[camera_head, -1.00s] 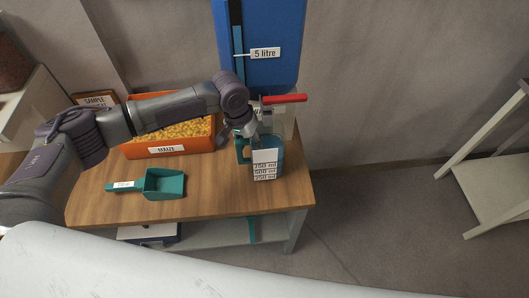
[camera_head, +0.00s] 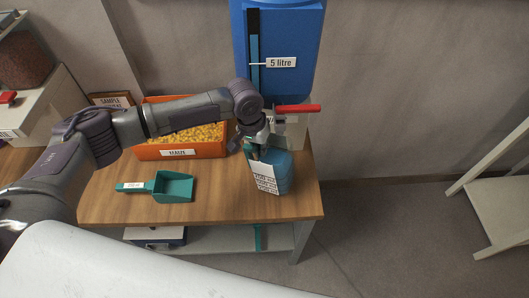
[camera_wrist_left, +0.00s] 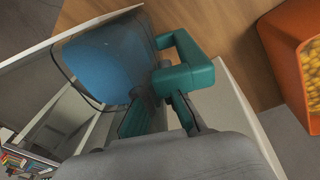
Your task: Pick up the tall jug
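The tall jug (camera_head: 283,170) is clear with blue liquid, a teal handle and a white label of ml marks. It is at the right end of the wooden table and looks tilted. My left gripper (camera_head: 255,142) is at its handle, on the jug's upper left. In the left wrist view, the fingers (camera_wrist_left: 163,112) are closed around the teal handle (camera_wrist_left: 190,62), with the blue jug body (camera_wrist_left: 105,60) beside them. Whether the jug's base touches the table is unclear. My right gripper is not in view.
An orange maize bin (camera_head: 210,150) stands behind my left arm. A teal scoop (camera_head: 168,187) lies on the table (camera_head: 215,208) left of the jug. A blue tank (camera_head: 290,35) with a red-handled tap (camera_head: 298,108) stands close behind the jug.

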